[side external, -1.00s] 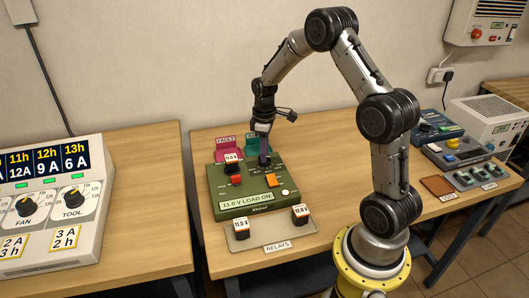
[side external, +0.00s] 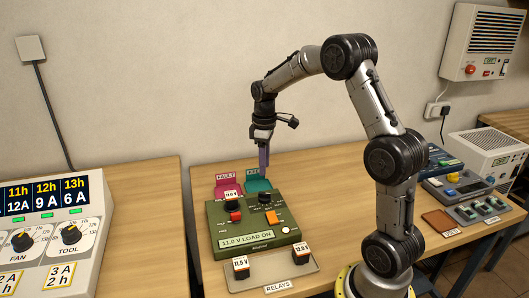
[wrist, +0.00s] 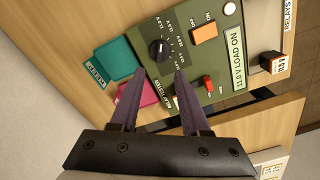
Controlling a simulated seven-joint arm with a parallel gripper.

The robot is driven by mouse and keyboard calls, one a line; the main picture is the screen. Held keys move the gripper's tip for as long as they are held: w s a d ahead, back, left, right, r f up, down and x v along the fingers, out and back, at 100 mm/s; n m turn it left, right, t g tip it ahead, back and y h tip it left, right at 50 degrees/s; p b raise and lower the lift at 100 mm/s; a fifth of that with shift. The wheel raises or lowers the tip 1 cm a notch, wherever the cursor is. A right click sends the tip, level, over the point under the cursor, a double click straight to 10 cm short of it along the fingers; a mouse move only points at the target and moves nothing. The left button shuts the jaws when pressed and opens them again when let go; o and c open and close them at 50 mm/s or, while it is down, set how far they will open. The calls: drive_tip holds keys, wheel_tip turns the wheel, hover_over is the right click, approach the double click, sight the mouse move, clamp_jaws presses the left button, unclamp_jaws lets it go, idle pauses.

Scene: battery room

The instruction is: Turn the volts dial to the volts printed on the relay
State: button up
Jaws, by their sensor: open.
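The green tester (side external: 285,238) stands on the middle table, its screen reading "11.0 V LOAD ON". Its black volts dial (side external: 265,198) is at the back right of its top; it also shows in the wrist view (wrist: 159,49), with a white pointer mark and small print around it too fine to read surely. A relay (side external: 231,194) sits upright in the tester left of the dial; its small label appears to read 11.0 V. My gripper (side external: 263,164) is open and empty above and behind the dial, apart from it. Its fingertips also show in the wrist view (wrist: 160,78).
An orange switch (side external: 270,217) and a red switch (side external: 235,216) are on the tester. The relay tray (side external: 270,272) in front holds two relays, marked 11.5 V and apparently 12.5 V. A pink FAULT tray (side external: 228,182) and teal tray (side external: 257,185) lie behind.

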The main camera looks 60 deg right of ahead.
drive_tip(key=shift+r, duration=2.1)
drive_tip(key=s+a+r+n+t, duration=0.1)
drive_tip(key=s+a+r+t, duration=0.1)
drive_tip(key=s+a+r, duration=0.35)
drive_tip(key=s+a+r+n+t, duration=0.1)
drive_tip(key=s+a+r+t, duration=0.15)
drive_tip(key=a+r, duration=0.6)
drive_tip(key=s+a+f+m, duration=0.2)
drive_tip(key=s+a+f, duration=0.1)
drive_tip(key=s, duration=0.4)
drive_tip(key=s+a+f+m+t, duration=0.1)
drive_tip(key=s+a+f+m, duration=0.1)
drive_tip(key=s, duration=0.5)
wheel_tip(320, 180, down, 2)
drive_tip(key=shift+a+f+m, duration=0.2)
drive_tip(key=shift+a+m, duration=0.2)
drive_tip(key=shift+m, duration=0.2)
